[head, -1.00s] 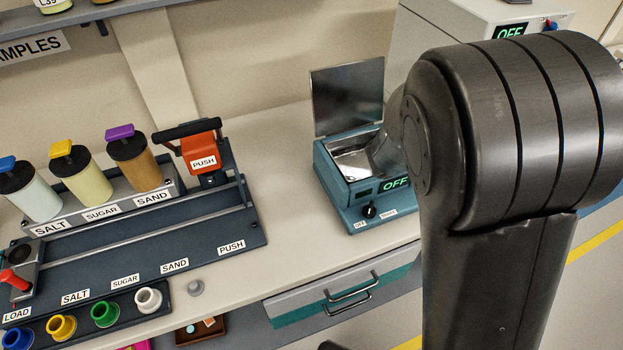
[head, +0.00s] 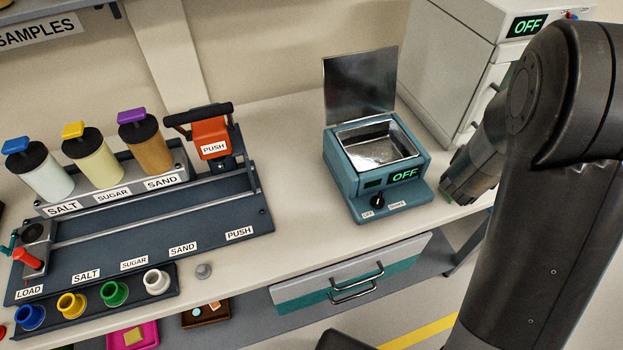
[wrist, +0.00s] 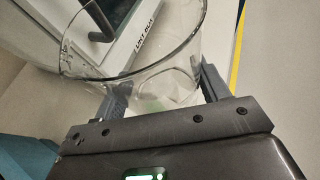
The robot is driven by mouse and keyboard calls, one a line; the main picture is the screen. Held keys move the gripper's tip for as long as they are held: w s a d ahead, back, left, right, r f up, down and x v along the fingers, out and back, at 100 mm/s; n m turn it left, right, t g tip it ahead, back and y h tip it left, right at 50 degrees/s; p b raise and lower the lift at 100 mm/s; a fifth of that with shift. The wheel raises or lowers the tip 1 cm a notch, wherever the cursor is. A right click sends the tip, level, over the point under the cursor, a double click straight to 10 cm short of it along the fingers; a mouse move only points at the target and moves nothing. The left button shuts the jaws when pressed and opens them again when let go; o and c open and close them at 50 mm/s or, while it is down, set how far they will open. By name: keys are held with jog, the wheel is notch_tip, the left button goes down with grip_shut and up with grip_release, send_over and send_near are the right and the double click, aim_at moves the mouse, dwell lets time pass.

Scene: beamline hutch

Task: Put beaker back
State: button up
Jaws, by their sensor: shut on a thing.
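The clear glass beaker (wrist: 150,75) fills the upper middle of the wrist view, its round rim open toward the camera. My gripper (wrist: 165,92) is shut on it, with one finger on either side of the glass. In the head view my gripper (head: 458,188) is at the right of the blue bath, low by the counter's right part and partly hidden by my arm. I cannot make out the beaker in the head view. I cannot tell whether it touches the counter.
The blue bath (head: 352,198) has its lid (head: 360,82) up, an empty-looking metal basin and an OFF display. A white cabinet (head: 455,60) stands behind my gripper. The dispenser rack (head: 190,232) fills the left. The counter (head: 285,175) between rack and bath is clear.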

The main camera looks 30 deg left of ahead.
jog(key=shift+s+d+f, duration=0.1)
jog(key=shift+d+f, duration=0.05)
jog(key=shift+a+r, duration=0.75)
jog(key=shift+a, duration=0.15)
jog(key=s+a+r, duration=0.1)
jog(key=a, duration=0.3)
jog(key=s+a+r+m+h, duration=0.1)
jog(key=s+a+r, duration=0.1)
jog(key=a, duration=0.2)
jog(key=s+a+r+m+g+h, duration=0.1)
jog(key=s+a+r, duration=0.1)
jog(key=a, duration=0.2)
jog(key=shift+s+a+r, duration=0.2)
jog(key=shift+s+a, duration=0.05)
jog(key=s+a, duration=0.4)
jog(key=a, duration=0.5)
jog(key=n+t+y, duration=0.2)
jog(key=n+y, duration=0.4)
send_over(302, 180)
notch_tip(302, 180, down, 3)
jog(key=shift+f, duration=4.8)
jog(key=shift+f, duration=0.15)
